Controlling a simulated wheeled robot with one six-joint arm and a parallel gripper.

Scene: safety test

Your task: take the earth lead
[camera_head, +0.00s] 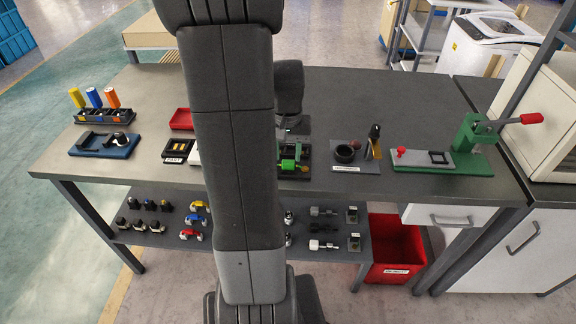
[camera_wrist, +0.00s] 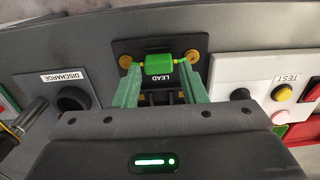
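The earth lead is a green block with yellow ends (camera_wrist: 159,64), resting on a dark holder marked LEAD (camera_wrist: 125,47). It also shows in the head view (camera_head: 288,164), just right of my arm. In the wrist view my gripper (camera_wrist: 161,75) has its two green fingers apart, one on each side of the green block. Narrow gaps seem to show between the fingers and the block. In the head view my arm hides part of the holder and most of the gripper.
In the wrist view a DISCHARGE panel with a black socket (camera_wrist: 73,98) lies left, and a white TEST panel (camera_wrist: 262,75) lies right. On the bench, a round black part (camera_head: 345,153) and a green lever press (camera_head: 470,140) stand right. The bench's back right is clear.

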